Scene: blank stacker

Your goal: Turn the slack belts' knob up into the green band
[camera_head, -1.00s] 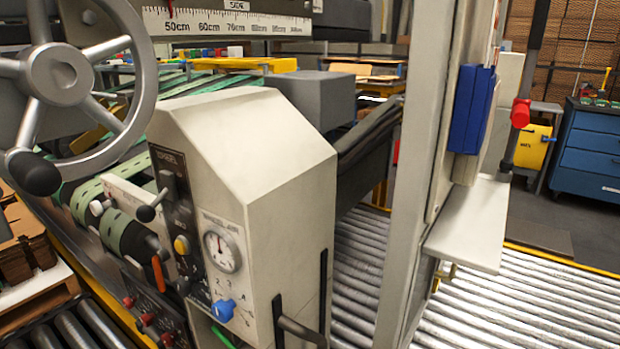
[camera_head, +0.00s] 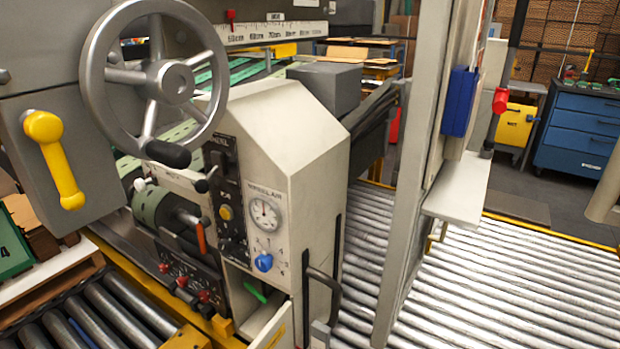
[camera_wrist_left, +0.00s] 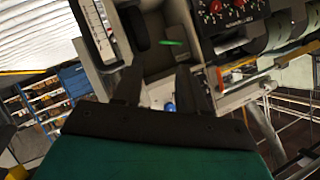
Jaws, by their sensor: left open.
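A blue knob (camera_head: 263,262) with numbers around it sits on the front of the beige cabinet (camera_head: 290,150). A round white gauge (camera_head: 265,214) is just above it, its needle pointing roughly up; I cannot make out a green band. Green belts (camera_head: 150,205) run around rollers left of the cabinet. In the left wrist view my left gripper (camera_wrist_left: 157,85) is open, with nothing visible between its dark fingers. A small blue spot (camera_wrist_left: 169,107) shows beyond them; I cannot tell if it is the knob. My right gripper is not in view.
A large handwheel (camera_head: 174,82) and a yellow handle (camera_head: 55,160) stand out at upper left. A green lever (camera_head: 255,292) sits in an opening below the knob. Red knobs (camera_head: 183,282) line a dark panel. A roller conveyor (camera_head: 530,280) fills the right, behind a grey post (camera_head: 412,170).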

